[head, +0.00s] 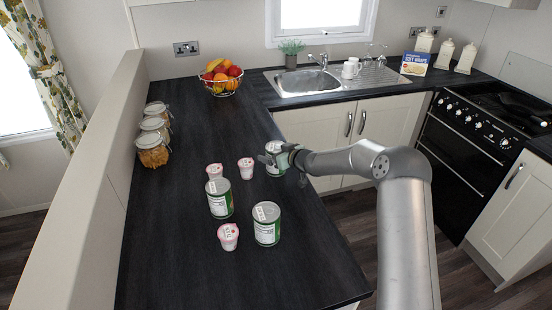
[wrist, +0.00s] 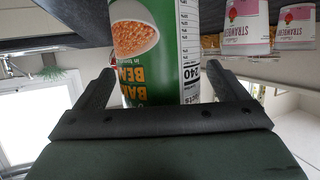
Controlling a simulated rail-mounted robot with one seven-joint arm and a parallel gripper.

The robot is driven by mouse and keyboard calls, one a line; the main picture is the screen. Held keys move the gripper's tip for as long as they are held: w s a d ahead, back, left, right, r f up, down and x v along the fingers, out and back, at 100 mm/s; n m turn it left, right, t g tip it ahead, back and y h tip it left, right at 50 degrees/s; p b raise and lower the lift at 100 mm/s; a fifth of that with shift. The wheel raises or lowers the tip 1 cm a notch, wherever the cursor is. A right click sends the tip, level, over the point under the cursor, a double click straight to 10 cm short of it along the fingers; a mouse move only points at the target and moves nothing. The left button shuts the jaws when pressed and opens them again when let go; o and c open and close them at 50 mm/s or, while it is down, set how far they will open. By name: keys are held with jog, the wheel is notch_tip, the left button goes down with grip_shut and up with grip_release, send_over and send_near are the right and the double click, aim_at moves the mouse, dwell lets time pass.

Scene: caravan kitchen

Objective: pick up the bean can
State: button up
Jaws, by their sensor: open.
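A green bean can with a white label (head: 274,169) stands on the dark counter, partly hidden by my gripper (head: 270,158) in the head view. In the wrist view, which is upside down, the bean can (wrist: 155,60) fills the space between the two open fingers of my gripper (wrist: 160,82). Its label shows beans in a bowl. A narrow gap shows beside the right finger; contact on the left side is unclear. Two more similar cans stand nearer on the counter, a left can (head: 220,198) and a right can (head: 266,224).
Strawberry pots stand near the cans: a front pot (head: 228,237), a back pot (head: 245,169) and a left pot (head: 214,171). A fruit basket (head: 221,86) is at the back. The counter's front is clear.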

jog(key=shift+r, duration=0.1)
jog(key=c, duration=1.4)
jog(key=shift+r, duration=0.1)
